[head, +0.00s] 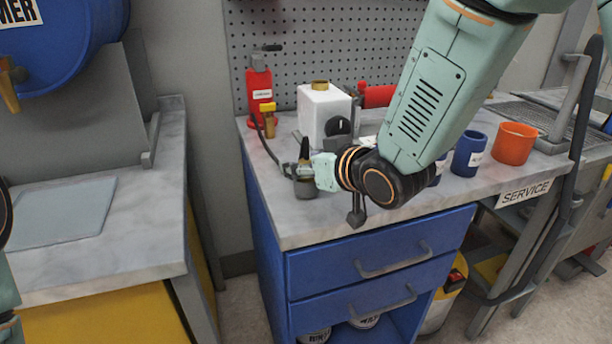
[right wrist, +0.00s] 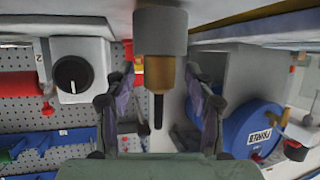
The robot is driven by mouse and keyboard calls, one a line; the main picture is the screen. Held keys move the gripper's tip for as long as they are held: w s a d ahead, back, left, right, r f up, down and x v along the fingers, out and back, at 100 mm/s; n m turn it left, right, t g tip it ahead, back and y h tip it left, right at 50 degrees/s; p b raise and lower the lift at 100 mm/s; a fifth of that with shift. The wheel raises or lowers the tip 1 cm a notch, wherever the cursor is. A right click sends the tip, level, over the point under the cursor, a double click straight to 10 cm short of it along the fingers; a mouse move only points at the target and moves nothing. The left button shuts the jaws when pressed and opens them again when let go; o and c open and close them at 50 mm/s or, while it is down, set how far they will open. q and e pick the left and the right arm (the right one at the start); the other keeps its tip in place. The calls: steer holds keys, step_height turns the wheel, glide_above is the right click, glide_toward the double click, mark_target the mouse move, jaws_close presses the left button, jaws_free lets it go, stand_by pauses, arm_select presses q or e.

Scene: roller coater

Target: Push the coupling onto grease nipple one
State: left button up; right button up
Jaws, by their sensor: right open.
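My right gripper (head: 302,172) is over the left front of the service bench. In the right wrist view its two fingers (right wrist: 156,82) are open. Between them is a brass piece with a thin black stem, likely the coupling (right wrist: 159,73), with gaps at both sides. It joins a wide grey cylinder (right wrist: 160,30), which also shows low by the gripper in the head view (head: 305,188). A black hose (head: 270,151) runs to this spot from a red grease unit (head: 260,92). I cannot pick out grease nipple one. My left gripper is not in view.
A white box (head: 313,106) with a brass cap and black knob stands behind the gripper. Blue cups (head: 469,153) and an orange cup (head: 514,143) stand at the right. The bench top (head: 290,226) is clear in front. A blue drum (head: 60,45) is at upper left.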

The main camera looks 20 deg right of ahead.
mark_target(307, 160)
steer(key=shift+w+d, duration=0.1)
steer(key=shift+d, duration=0.05)
steer(key=shift+c, duration=0.8)
steer(key=c, duration=0.4)
jaws_close()
step_height(307, 160, up, 10)
steer(key=p, duration=0.3)
steer(key=shift+f, duration=0.1)
